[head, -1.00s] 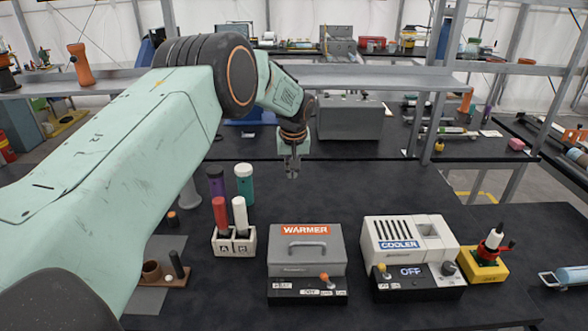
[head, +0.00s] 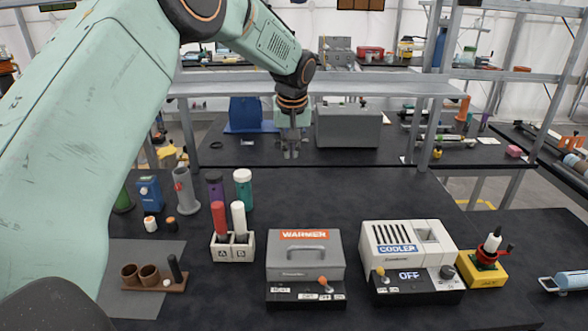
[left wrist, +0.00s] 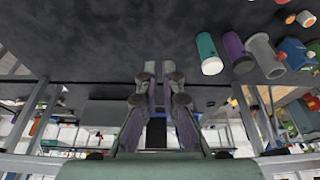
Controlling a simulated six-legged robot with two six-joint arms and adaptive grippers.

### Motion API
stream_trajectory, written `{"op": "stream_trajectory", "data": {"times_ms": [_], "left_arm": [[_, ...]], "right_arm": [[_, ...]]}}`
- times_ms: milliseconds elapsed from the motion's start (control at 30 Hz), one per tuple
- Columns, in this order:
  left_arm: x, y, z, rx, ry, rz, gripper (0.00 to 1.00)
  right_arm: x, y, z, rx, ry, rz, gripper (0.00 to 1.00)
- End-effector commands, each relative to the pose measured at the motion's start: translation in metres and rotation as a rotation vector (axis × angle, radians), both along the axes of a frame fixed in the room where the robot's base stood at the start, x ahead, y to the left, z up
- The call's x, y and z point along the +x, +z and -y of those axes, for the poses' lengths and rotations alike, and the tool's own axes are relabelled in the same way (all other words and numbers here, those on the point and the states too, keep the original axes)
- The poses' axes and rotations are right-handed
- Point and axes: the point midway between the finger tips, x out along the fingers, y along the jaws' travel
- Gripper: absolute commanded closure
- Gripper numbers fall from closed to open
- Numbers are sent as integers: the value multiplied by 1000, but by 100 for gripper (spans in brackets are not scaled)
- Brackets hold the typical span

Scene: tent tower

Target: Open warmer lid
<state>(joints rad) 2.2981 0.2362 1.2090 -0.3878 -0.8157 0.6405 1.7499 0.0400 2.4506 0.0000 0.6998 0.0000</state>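The warmer (head: 305,262) is a grey box with an orange WARMER label, standing on the black table at front centre. Its lid is closed, with a grey handle (head: 305,250) on top. A black control strip (head: 306,294) with an orange-tipped lever is at its front. My left gripper (head: 291,153) is raised over the table, behind and above the warmer and well apart from it. Its fingers point down, narrowly apart with nothing between them; the gap also shows in the left wrist view (left wrist: 159,70). The warmer is not in the left wrist view. My right gripper is not in view.
A white cooler (head: 408,247) stands right of the warmer. A rack (head: 233,246) with red and white tubes stands left, with purple and teal bottles (head: 243,188) behind. A grey metal shelf (head: 330,82) crosses the back. The table behind the warmer is clear.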

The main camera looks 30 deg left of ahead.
Motion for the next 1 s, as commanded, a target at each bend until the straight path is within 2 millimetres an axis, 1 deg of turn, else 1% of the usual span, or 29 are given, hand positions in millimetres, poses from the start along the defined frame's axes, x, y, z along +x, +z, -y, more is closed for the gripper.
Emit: {"op": "stream_trajectory", "data": {"times_ms": [33,133,267,300,400,467,600,800,933,1000], "left_arm": [[3,5,2,4,-4,14,87],[5,14,13,18,-26,38,79],[-12,6,45,34,-115,15,68],[-20,1,55,48,-180,-2,66],[-37,-11,74,82,-349,-48,66],[-48,-18,83,105,-456,-77,66],[-76,-39,102,158,-732,-151,66],[-114,-69,117,217,-1143,-254,66],[-128,-82,122,241,-1364,-292,66],[-129,-83,123,260,-1454,-298,66]], "right_arm": [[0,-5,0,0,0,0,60],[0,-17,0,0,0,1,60],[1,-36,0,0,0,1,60],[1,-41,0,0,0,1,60],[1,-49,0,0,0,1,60],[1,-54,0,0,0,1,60],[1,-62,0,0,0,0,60],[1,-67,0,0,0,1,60],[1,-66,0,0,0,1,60],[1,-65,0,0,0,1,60]]}}
